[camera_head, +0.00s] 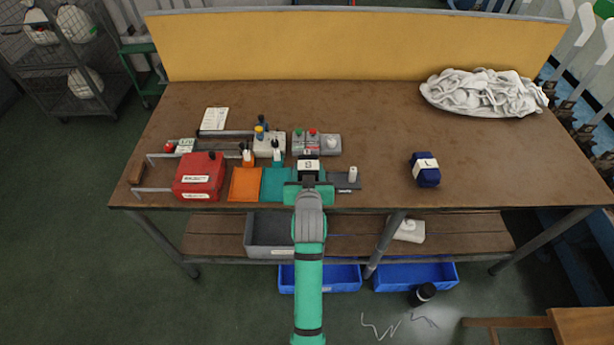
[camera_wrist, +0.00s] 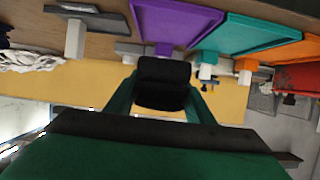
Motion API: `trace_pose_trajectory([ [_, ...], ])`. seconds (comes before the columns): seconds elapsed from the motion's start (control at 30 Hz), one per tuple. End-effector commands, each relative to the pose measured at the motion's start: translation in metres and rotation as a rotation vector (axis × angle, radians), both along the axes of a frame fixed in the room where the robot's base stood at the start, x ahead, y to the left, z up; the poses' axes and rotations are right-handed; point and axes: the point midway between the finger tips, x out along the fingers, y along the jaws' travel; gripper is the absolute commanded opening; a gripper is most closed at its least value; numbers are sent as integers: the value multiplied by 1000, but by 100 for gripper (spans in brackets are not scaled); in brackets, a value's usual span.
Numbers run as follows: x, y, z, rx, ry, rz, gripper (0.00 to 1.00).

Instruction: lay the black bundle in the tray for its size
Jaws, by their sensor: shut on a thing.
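My gripper (camera_head: 308,176) is shut on the black bundle (camera_head: 308,163), which has a white band with a letter that looks like S. In the wrist view the black bundle (camera_wrist: 162,85) sits between the green fingers of my gripper (camera_wrist: 162,100). The bundle is held up near the table's front edge. The orange tray (camera_head: 244,186) and teal tray (camera_head: 275,184) lie to its left, and a dark grey tray (camera_head: 343,183) to its right. The purple tray (camera_wrist: 178,20) shows in the wrist view, between teal and grey; my gripper hides it in the head view.
A red box (camera_head: 199,178) stands left of the orange tray. Bottles and a button box (camera_head: 305,142) stand behind the trays. A dark blue bundle (camera_head: 426,172) marked L lies at right. White cloth (camera_head: 483,94) is heaped at the back right. The table between is clear.

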Motion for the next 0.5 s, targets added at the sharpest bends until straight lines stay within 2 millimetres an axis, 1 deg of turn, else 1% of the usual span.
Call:
trace_pose_trajectory([
  [0.1,7,2,-8,0,-1,0,23],
  [0.27,13,4,-14,0,-2,0,23],
  [0.3,15,5,-18,0,-1,0,23],
  [0.43,13,4,-37,0,3,-1,23],
  [0.5,14,4,-44,0,0,-1,23],
])
